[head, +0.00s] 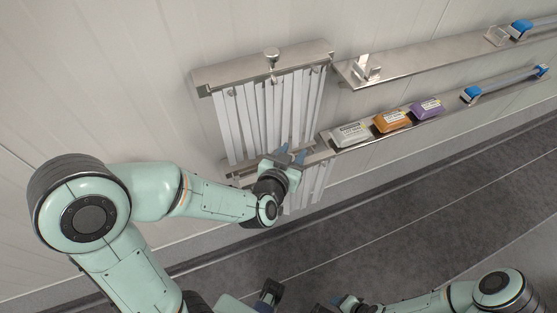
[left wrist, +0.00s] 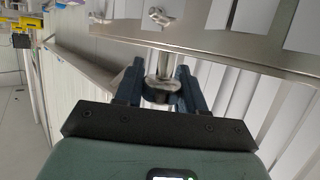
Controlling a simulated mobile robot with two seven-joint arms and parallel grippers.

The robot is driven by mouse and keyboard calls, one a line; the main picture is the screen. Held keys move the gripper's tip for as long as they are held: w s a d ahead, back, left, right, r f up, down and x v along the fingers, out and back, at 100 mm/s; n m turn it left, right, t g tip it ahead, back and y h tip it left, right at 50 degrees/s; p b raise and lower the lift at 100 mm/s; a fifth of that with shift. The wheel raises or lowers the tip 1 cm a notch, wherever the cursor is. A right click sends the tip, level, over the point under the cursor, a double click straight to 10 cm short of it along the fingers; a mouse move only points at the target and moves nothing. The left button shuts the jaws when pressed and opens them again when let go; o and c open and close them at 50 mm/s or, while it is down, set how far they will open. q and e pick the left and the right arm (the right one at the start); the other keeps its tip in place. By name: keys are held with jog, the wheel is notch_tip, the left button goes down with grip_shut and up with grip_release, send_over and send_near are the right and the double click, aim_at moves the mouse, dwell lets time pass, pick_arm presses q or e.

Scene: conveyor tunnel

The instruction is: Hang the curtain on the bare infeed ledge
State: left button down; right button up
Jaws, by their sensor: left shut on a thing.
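My left gripper (head: 288,157) is shut on the metal knob (left wrist: 160,88) of the lower curtain, whose pale strips (head: 318,180) hang below a narrow metal bar at the lower ledge. The gripper hides part of that bar, and I cannot tell whether it rests on the ledge. Another strip curtain (head: 240,125) hangs from the upper metal ledge (head: 225,75), directly above; its top knob (head: 272,54) stands up free. My right gripper (head: 345,301) is at the bottom edge, away from both curtains; its jaws are too small to read.
A lower shelf to the right carries a white pack (head: 350,134), an orange pack (head: 392,120) and a purple pack (head: 426,108). A long upper shelf (head: 430,58) has a clear bracket (head: 367,68) near its left end. Blue-ended fittings (head: 472,94) sit farther right. The grey floor is clear.

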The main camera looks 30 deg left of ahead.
pick_arm(q)
jog(key=s+d+r+b, duration=0.1)
jog(key=s+d+r, duration=0.2)
jog(key=d+r, duration=0.1)
jog(key=shift+s, duration=0.3)
